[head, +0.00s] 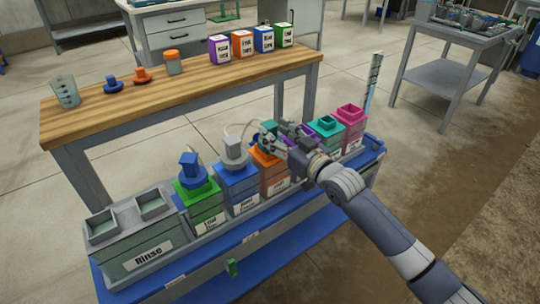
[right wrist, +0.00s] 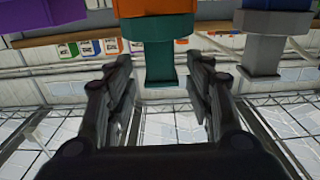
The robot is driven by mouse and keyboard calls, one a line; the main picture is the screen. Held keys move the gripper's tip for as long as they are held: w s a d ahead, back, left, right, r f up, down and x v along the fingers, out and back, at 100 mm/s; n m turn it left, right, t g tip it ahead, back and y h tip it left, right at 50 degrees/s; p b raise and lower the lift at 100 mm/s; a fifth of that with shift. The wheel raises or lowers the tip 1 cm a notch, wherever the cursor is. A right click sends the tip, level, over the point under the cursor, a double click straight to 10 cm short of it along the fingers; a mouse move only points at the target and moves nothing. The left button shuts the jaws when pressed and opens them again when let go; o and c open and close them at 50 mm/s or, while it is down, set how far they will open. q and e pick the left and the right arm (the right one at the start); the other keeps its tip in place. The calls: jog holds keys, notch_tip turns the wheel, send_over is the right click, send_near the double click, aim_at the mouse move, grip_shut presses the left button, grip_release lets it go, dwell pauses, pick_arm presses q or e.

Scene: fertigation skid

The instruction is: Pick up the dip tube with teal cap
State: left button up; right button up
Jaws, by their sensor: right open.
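The dip tube's teal cap (right wrist: 160,62) stands on the orange tank (head: 272,180) in the row. In the head view the cap (head: 267,129) is partly hidden by my right gripper (head: 266,140). In the right wrist view the scene appears upside down, and my right gripper (right wrist: 160,75) is open with one finger on each side of the teal cap's narrow top. Gaps show between cap and fingers. The tube itself is hidden. My left gripper is not in view.
A grey-capped dip tube (head: 234,150) on the blue tank and a blue-capped one (head: 191,168) are to the left. A Rinse tank (head: 143,257) ends the row. A wooden bench (head: 190,94) stands behind.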

aim_at(273, 130)
jog(key=x, duration=0.3)
jog(key=shift+w+a, duration=0.15)
grip_shut()
